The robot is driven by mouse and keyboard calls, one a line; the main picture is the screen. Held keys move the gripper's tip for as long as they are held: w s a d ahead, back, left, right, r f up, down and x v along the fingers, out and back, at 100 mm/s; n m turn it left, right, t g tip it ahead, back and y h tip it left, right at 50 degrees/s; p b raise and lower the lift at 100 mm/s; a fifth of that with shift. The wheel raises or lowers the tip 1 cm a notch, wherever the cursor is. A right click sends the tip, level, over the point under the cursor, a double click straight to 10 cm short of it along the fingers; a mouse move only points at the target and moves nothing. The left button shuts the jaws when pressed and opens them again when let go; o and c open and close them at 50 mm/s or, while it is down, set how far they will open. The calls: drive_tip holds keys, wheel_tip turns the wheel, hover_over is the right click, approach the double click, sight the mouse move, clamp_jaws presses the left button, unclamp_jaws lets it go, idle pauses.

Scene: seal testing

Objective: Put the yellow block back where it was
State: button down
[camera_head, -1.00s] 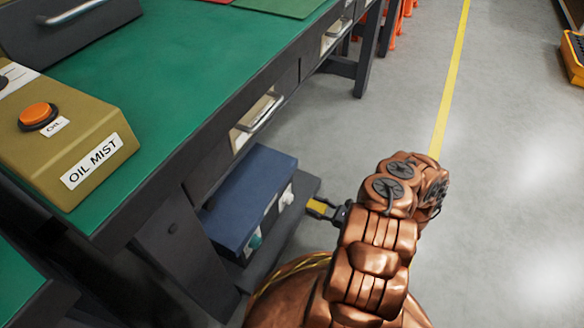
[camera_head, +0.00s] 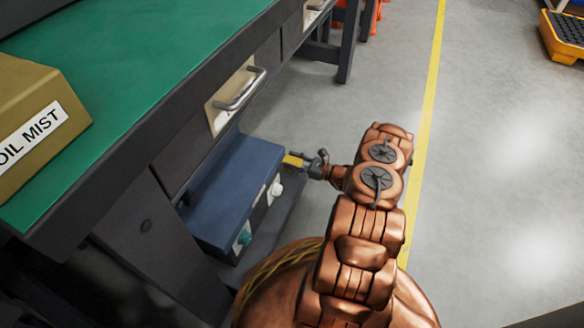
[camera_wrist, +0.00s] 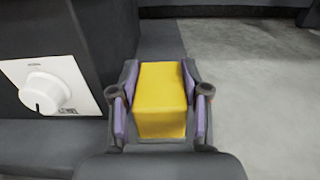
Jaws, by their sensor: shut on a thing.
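The yellow block (camera_wrist: 161,98) is held between the two fingers of my gripper (camera_wrist: 160,110) in the wrist view, with purple pads at its sides. In the head view the yellow block (camera_head: 293,161) shows small at the tip of my gripper (camera_head: 303,164), beside the right end of a blue-topped box under the bench. My gripper is shut on the block. Whether the block touches the dark shelf below is hard to tell.
The blue-topped box (camera_head: 236,185) has knobs on its front; one white knob (camera_wrist: 45,93) is left of my gripper. A green-topped bench (camera_head: 120,75) carries an OIL MIST box (camera_head: 35,120). A drawer handle (camera_head: 240,90) sticks out above.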

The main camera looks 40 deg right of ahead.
drive_tip(key=shift+w+d, duration=0.15)
drive_tip(key=shift+w, duration=0.3)
wheel_tip(320, 180, down, 4)
drive_tip(key=b, duration=0.3)
drive_tip(key=shift+w+r, duration=0.1)
drive_tip(key=shift+r, duration=0.2)
drive_tip(key=c, duration=0.6)
unclamp_jaws()
drive_tip(key=shift+o, duration=0.2)
drive_tip(key=shift+d, duration=0.1)
drive_tip(key=p+v, duration=0.5)
drive_tip(key=v, duration=0.7)
